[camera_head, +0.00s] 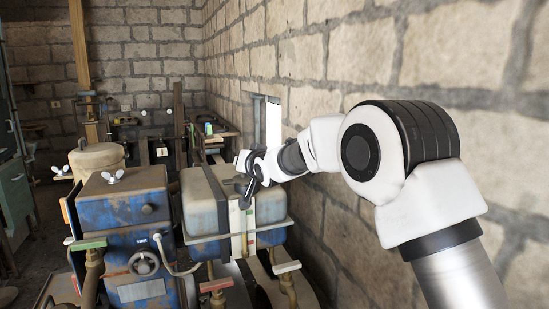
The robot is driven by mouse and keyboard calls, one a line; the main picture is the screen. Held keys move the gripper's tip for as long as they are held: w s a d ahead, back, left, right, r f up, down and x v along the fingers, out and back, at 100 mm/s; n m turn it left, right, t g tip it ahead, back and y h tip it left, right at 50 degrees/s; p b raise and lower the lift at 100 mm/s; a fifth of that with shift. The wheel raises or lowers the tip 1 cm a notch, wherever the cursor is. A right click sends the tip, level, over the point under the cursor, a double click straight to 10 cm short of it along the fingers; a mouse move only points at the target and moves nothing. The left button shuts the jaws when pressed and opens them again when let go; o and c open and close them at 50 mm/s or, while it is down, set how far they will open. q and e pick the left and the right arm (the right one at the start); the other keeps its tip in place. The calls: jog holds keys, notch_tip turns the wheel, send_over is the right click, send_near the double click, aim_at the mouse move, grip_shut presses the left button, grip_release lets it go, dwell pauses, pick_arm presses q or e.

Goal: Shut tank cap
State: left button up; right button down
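The tank (200,193), a worn grey-green top over a blue lower part with a pale strap, sits in the middle of the engine. My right arm comes in from the right, with its wrist over the tank's right side. My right gripper (247,190) is at the tank's upper right edge, pointing down. It is small and dark here, so I cannot tell whether its fingers are open or shut or whether they touch the tank. I cannot make out the tank cap; my wrist and gripper may hide it. My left gripper is not in view.
A blue engine housing (130,218) with wing nuts (112,177) and a round handle (144,263) stands left of the tank. A beige cylinder (97,160) is behind it. A stone block wall (330,70) runs close along the right. A cluttered bench (150,155) is behind.

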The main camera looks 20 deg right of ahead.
aim_at(241, 179)
notch_tip(241, 179, up, 4)
jog(key=shift+w+a+f+p, duration=0.1)
jog(key=shift+p, duration=1.15)
jog(key=b+v, duration=0.5)
jog(key=v, duration=0.5)
notch_tip(241, 179, down, 19)
jog(key=g, duration=0.3)
jog(key=s+f+n+g, duration=0.15)
jog(key=s+f, duration=0.35)
jog(key=f, duration=0.5)
jog(key=s+f+g+b, duration=0.1)
jog(key=s+f+g, duration=0.2)
jog(key=s+f, duration=0.55)
jog(key=s+f+n+g, duration=0.1)
jog(key=s+f+g, duration=0.15)
jog(key=f, duration=1.05)
jog(key=s+f+g, duration=0.1)
jog(key=s+f, duration=0.3)
jog(key=s, duration=0.5)
jog(key=s+f+n+g, duration=0.1)
jog(key=s+f, duration=0.4)
jog(key=s, duration=0.5)
jog(key=s+f+g+b, duration=0.1)
jog(key=s+f+g, duration=0.2)
jog(key=s, duration=0.7)
notch_tip(241, 179, down, 2)
jog(key=shift+s+f+h, duration=0.1)
jog(key=shift+s+h, duration=0.15)
jog(key=shift+h, duration=0.05)
